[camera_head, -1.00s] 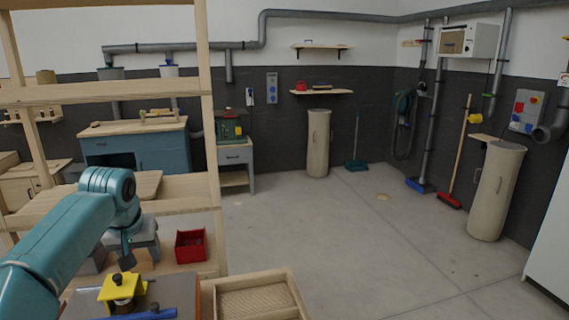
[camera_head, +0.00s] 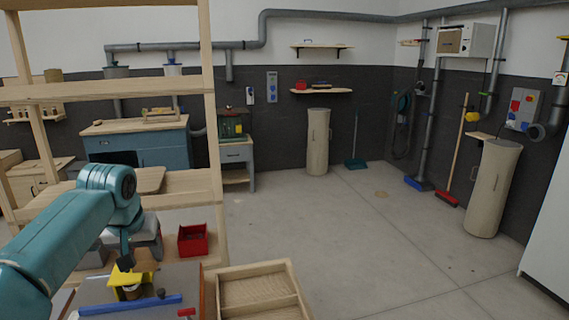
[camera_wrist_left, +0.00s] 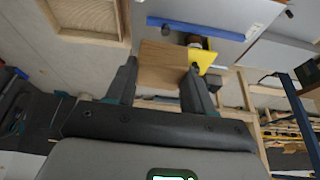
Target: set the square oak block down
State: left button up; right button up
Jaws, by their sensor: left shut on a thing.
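The square oak block (camera_wrist_left: 160,65) is in the left wrist view, between the two fingers of my left gripper (camera_wrist_left: 160,85). The gripper is shut on it. In the head view my left gripper (camera_head: 125,262) shows only as a dark tip above the bench top, close behind a yellow bracket (camera_head: 146,277); I cannot make out the block there. In the wrist view the yellow bracket (camera_wrist_left: 203,58) lies just beyond the block's right edge; I cannot tell whether they touch. My right gripper is not in view.
A blue bar (camera_head: 130,305) lies on the grey surface near the bracket. A wooden tray (camera_head: 292,275) with a divider stands to its right, and a red bin (camera_head: 193,240) behind. A wooden shelf frame (camera_head: 212,130) rises at left. The concrete floor (camera_head: 350,240) is open.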

pick_arm(q)
jog(key=s+d+f, duration=0.3)
jog(key=s+f, duration=0.1)
jog(key=f, duration=0.3)
jog(key=s+d+f+m, duration=0.1)
jog(key=s+d+f, duration=0.2)
jog(key=s+f, duration=0.2)
jog(key=s+d+f+m+h, duration=0.1)
jog(key=s+d+f, duration=0.3)
jog(key=f, duration=0.6)
jog(key=shift+s, duration=0.55)
jog(key=shift+d, duration=0.1)
